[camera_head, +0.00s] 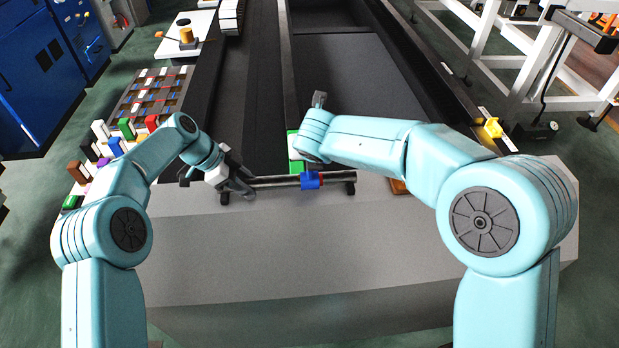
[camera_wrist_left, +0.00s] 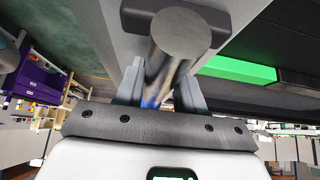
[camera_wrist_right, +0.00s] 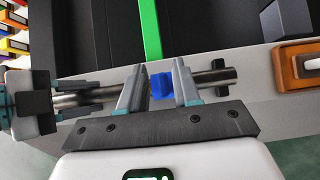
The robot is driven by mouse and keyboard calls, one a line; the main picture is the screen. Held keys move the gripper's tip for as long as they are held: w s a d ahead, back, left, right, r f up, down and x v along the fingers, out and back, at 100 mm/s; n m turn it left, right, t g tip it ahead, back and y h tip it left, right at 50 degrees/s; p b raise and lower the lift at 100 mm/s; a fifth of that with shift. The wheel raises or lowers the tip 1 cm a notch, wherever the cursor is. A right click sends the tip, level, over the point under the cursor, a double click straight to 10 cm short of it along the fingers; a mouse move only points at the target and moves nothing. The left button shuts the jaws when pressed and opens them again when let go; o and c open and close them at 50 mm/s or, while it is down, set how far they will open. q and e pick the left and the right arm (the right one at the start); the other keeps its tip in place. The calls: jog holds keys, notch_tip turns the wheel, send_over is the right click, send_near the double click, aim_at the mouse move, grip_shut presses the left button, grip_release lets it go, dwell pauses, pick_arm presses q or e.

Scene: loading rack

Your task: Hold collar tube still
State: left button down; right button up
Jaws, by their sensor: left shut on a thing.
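A grey metal tube (camera_head: 275,181) lies level along the front edge of the grey table, on dark end supports.
Colored blocks (camera_head: 115,146) stand at the left on a rack. A green strip (camera_head: 295,166) lies behind the tube. The front of the table (camera_head: 300,240) is clear.

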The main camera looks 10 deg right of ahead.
pick_arm(q)
jog(key=c, duration=0.6)
grip_release()
jog(key=v, duration=1.1)
jog(key=shift+a+r, duration=0.15)
jog(key=shift+r, duration=0.05)
jog(key=shift+a+r, duration=0.15)
jog(key=shift+r, duration=0.05)
